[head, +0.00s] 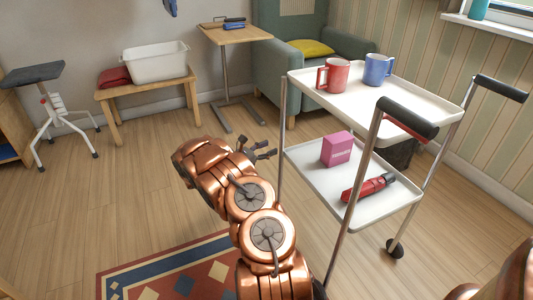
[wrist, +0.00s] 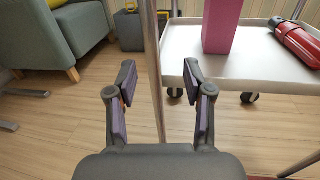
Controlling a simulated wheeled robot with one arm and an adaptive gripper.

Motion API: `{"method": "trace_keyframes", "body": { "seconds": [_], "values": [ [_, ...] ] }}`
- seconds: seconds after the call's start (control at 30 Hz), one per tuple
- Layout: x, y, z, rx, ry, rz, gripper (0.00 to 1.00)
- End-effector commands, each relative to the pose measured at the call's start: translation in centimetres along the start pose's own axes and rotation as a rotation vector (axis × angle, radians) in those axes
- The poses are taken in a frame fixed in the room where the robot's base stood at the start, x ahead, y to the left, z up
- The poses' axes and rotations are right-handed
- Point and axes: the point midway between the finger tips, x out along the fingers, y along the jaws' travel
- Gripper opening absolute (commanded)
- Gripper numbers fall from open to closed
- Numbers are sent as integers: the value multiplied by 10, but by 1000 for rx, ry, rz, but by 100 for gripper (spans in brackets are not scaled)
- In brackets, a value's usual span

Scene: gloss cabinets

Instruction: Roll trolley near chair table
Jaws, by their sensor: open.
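The trolley (head: 425,108) stands at the right in the head view, with two white trays, metal posts and black handles. My gripper (head: 268,149) is open beside its left post (head: 282,135). In the wrist view the post (wrist: 152,45) runs upright between my open fingers (wrist: 160,88); whether it is within their reach I cannot tell. The top tray holds a red mug (head: 333,76) and a blue mug (head: 378,70). The lower tray holds a pink box (head: 337,148) and a red bottle (head: 368,188). The small wooden-topped table (head: 232,34) stands left of the green armchair (head: 290,62).
A wooden bench (head: 150,90) with a white basin (head: 155,62) and a grey-topped stool (head: 35,74) stand at the left. A patterned rug (head: 165,270) lies in front. The floor between rug and bench is clear.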

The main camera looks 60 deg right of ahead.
Motion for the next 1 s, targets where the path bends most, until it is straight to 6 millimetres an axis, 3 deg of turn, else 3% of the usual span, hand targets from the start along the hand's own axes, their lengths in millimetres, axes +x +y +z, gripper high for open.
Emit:
{"method": "trace_keyframes", "body": {
  "seconds": [0.2,0.63,1.0],
  "values": [
    [3,8,-18,-30,-8,30,52],
    [7,8,-18,-31,-8,29,52],
    [52,9,-19,-28,-8,27,52]
  ]
}}
